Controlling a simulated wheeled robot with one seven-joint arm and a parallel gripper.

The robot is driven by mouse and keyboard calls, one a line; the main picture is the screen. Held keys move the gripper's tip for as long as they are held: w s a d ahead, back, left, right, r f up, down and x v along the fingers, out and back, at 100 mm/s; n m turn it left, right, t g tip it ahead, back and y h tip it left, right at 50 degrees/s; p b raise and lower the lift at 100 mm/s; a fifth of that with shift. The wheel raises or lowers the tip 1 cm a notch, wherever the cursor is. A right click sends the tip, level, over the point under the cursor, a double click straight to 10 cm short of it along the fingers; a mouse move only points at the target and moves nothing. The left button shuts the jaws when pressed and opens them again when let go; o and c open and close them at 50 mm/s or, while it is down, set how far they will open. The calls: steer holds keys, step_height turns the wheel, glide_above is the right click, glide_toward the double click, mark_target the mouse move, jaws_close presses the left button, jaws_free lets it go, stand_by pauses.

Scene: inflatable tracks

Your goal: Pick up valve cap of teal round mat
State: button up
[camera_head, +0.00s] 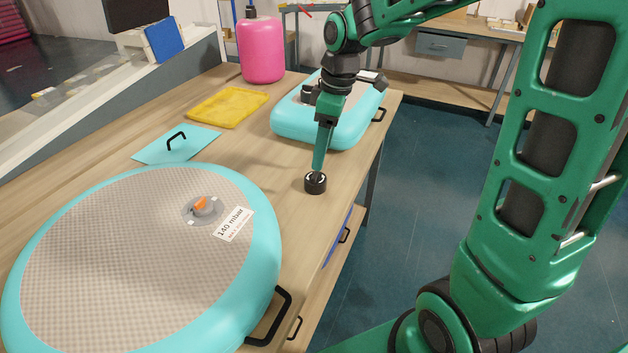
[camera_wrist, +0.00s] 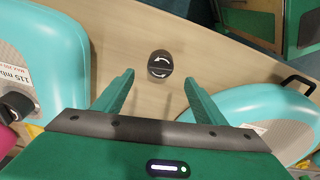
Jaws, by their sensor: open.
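The teal round mat (camera_head: 120,265) lies on the bench at the front left, with an orange-centred valve (camera_head: 203,206) and a "140 mbar" label on its top. A black valve cap (camera_head: 315,183) with a white arrow mark stands on the bare wood to the right of the round mat. My gripper (camera_head: 318,168) points down just above the cap in the head view. In the wrist view my gripper (camera_wrist: 160,88) has its two green fingers spread, and the cap (camera_wrist: 160,64) lies just beyond the fingertips, between their lines. Nothing is held.
A second teal mat (camera_head: 290,128), rectangular, lies behind my gripper. A yellow tray (camera_head: 228,107), a teal plate with a black handle (camera_head: 176,147) and a pink bottle (camera_head: 261,50) stand further back. The bench edge is close to the right of the cap.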

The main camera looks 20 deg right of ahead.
mark_target(315, 173)
steer(key=f, duration=0.3)
steer(key=a+f, duration=0.1)
steer(key=f, duration=0.2)
steer(key=w+f, duration=0.1)
steer(key=f, duration=0.1)
steer(key=shift+a+f, duration=0.3)
steer(key=shift+f, duration=0.1)
steer(key=shift+c, duration=0.6)
steer(key=c, duration=1)
